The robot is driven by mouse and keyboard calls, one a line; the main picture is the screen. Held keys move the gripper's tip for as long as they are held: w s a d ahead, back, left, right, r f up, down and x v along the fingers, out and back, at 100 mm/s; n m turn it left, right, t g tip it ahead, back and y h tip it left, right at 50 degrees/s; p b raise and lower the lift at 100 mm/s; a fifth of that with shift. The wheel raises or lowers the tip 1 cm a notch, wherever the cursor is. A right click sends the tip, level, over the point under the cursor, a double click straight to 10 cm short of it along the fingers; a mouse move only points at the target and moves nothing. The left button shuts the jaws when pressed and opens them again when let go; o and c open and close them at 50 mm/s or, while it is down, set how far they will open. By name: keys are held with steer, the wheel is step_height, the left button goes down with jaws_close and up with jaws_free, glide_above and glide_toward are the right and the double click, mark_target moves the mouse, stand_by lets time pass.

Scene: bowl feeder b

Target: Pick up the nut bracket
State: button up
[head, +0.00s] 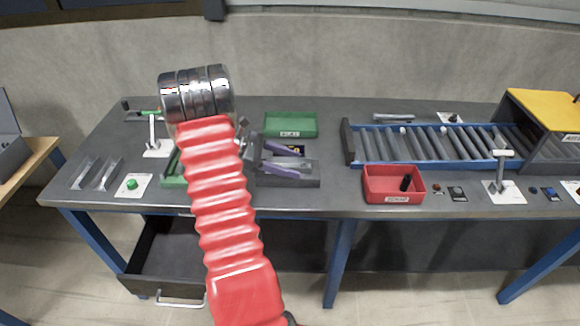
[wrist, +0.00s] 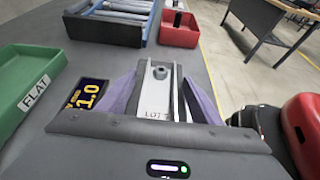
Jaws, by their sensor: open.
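The nut bracket (wrist: 159,92) is a pale metal channel with a round nut on it and a "LOT" label at its near end. In the wrist view it lies between the two purple fingers of my gripper (wrist: 162,78). The fingers are open, one on each side of it, and a gap shows beside the bracket; I cannot tell whether either finger touches it. In the head view my gripper (head: 297,165) is low over the table, right of my red arm. The bracket there is small and partly hidden by the fingers.
A green bin labelled FLAT (wrist: 32,90) and a small display reading 1.0 (wrist: 86,95) are left of the gripper in the wrist view. A red bin (head: 393,196) and a roller conveyor (head: 440,143) stand to the right. A drawer (head: 165,275) is open below the table.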

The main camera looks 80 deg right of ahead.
stand_by(0.4)
steer(key=c, duration=1.3)
step_height(320, 180, up, 10)
steer(key=shift+r, duration=0.1)
stand_by(0.5)
